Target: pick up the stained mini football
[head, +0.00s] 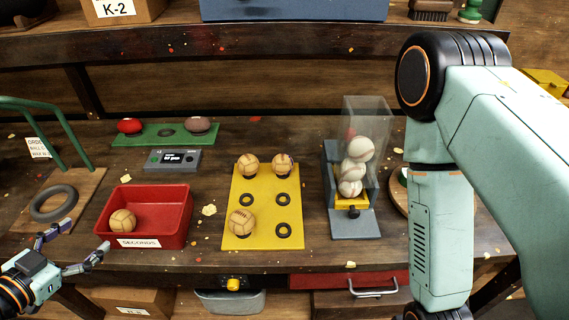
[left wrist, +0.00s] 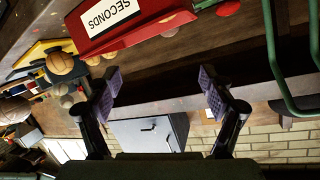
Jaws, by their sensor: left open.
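Tan leather mini footballs show in the head view. Two sit at the back of the yellow board, a left one (head: 247,165) and a right one (head: 283,164). A third ball (head: 241,222) with dark seams sits at its front left. A fourth ball (head: 121,221) lies inside the red SECONDS bin (head: 180,228). I cannot tell for sure which is stained. My left gripper (head: 87,237) is open and empty, beside the bin's front left corner. Its open fingers also show in the left wrist view (left wrist: 160,77). My right arm is at the right; its gripper is out of frame.
The yellow board (head: 262,233) has several dark rings. A clear-sided stand (head: 354,222) holds white baseballs (head: 351,188). A grey scale (head: 172,160) and a green board (head: 150,140) stand behind the bin. A dark ring (head: 53,203) and green frame (head: 50,134) are at left.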

